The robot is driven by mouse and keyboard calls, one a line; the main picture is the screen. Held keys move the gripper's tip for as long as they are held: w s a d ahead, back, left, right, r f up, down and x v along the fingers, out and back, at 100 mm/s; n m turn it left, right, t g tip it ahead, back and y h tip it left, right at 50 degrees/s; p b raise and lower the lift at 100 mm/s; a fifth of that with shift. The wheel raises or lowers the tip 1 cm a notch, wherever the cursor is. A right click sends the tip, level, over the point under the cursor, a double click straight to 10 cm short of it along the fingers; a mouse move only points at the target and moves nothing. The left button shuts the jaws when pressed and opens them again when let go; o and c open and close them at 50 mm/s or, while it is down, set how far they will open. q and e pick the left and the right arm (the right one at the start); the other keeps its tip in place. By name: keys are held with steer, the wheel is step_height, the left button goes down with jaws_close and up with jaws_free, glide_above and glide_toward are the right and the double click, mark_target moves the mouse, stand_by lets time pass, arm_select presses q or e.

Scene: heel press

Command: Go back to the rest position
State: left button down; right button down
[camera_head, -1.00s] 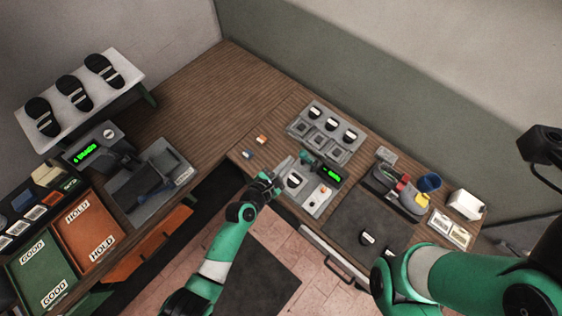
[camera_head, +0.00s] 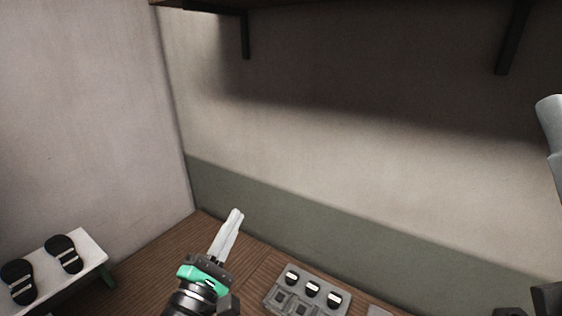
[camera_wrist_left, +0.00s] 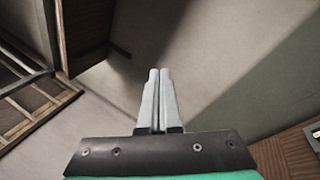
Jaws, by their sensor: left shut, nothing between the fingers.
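My left gripper (camera_head: 236,214) is raised above the wooden bench in the head view, its fingers pointing up and away. Its fingers are shut with nothing between them. In the left wrist view the two fingers (camera_wrist_left: 158,74) lie side by side against the walls behind. A grey part of my right arm shows at the right edge of the head view, but its gripper jaws cannot be made out.
A grey tray (camera_head: 270,299) with several dark heel pieces stands on the wooden bench (camera_head: 150,283). A white stand (camera_head: 91,254) with black soles is at lower left. A shelf (camera_head: 330,6) hangs on the back wall. A wooden rack (camera_wrist_left: 28,88) shows in the left wrist view.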

arm_select(q)
steer(key=s+a+r+m+t+y, duration=0.1)
steer(key=s+a+r+m+t, duration=0.3)
steer(key=s+r+m, duration=0.7)
steer(key=s+a+r+m+t+y, duration=0.1)
steer(key=s+a+r+m+t, duration=0.4)
steer(key=s+r, duration=0.8)
steer(key=w+f+m+g+y+b, duration=0.2)
steer(key=f+m+b, duration=0.3)
steer(key=f+b, duration=3.1)
steer(key=shift+w+d+m+y+b, duration=0.25)
steer(key=shift+w+m+b, duration=0.2)
steer(key=shift+b, duration=0.6)
